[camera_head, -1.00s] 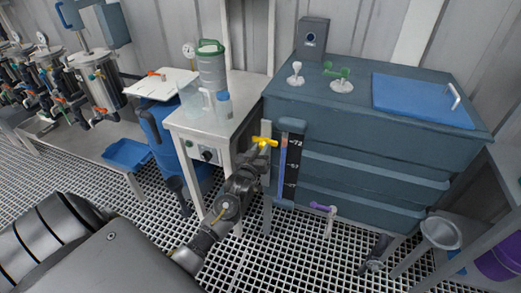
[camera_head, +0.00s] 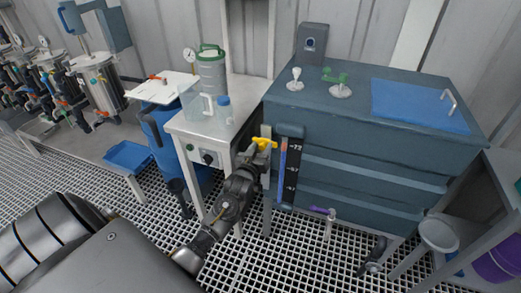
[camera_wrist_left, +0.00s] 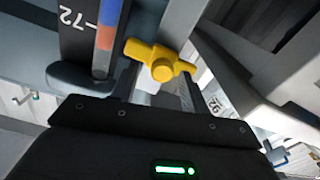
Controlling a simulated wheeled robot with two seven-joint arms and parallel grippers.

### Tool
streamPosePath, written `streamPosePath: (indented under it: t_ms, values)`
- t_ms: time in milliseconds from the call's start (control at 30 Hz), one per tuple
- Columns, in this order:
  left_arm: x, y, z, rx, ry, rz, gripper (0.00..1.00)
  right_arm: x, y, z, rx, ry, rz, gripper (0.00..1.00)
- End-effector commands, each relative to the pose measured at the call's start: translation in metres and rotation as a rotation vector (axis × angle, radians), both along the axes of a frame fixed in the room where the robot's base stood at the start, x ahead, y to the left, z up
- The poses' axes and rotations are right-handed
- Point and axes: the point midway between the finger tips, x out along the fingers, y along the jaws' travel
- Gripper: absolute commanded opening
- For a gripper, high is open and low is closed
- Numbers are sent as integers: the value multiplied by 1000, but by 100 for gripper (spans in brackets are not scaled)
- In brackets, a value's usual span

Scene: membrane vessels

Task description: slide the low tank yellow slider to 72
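The low tank (camera_head: 375,155) is a dark blue-grey box at centre right. A black scale (camera_head: 293,172) on its front left corner carries white marks, with 72 the uppermost readable one. The yellow slider (camera_head: 265,142) is a T-shaped knob left of the scale, about level with or slightly above the 72 mark. My left gripper (camera_head: 257,149) is at the knob. In the left wrist view, the yellow slider (camera_wrist_left: 160,60) shows just beyond the dark fingers, which stand apart on either side of it. Contact is unclear. My right gripper is out of view.
A grey table (camera_head: 205,130) with a clear pitcher and a green-lidded jar stands close left of my left gripper. A purple-handled valve (camera_head: 325,211) juts from the tank below. A funnel (camera_head: 439,236) is at lower right. The grating floor below is open.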

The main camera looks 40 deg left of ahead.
Motion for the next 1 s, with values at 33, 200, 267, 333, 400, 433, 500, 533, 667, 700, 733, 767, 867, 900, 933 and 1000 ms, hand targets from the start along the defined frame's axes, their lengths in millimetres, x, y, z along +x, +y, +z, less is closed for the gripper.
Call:
streamPosePath:
  t_ms: [33,200,267,333,400,433,500,533,667,700,733,767,867,900,933,1000]
  values:
    - [0,0,-1,0,2,0,46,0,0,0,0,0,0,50]
    - [0,-1,-2,-1,5,-1,46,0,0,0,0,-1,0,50]
    - [-1,-1,-3,-1,6,-1,46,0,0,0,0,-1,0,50]
    - [-5,-2,-3,-1,6,-1,46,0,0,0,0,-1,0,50]
    - [-13,-4,-4,-1,7,-2,46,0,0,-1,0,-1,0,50]
    - [-17,-5,-4,-2,6,-2,46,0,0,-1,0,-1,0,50]
    - [-30,-9,-4,-2,7,-1,46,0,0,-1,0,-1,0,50]
    - [-36,-10,-4,-3,6,-1,46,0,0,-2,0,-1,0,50]
    - [-62,-17,-5,-3,7,0,46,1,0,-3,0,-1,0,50]
    - [-69,-19,-4,-1,6,-1,46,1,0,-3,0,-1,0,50]
    - [-75,-20,-4,-2,7,0,46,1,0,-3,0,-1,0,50]
    - [-79,-21,-4,-2,6,0,46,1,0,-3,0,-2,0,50]
    - [-92,-25,-4,-2,4,-1,46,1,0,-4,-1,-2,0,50]
    - [-96,-26,-4,-2,4,-1,46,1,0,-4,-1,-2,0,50]
    - [-99,-26,-3,-2,4,-1,46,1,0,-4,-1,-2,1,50]
    - [-102,-27,-3,-2,4,-1,46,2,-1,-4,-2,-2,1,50]
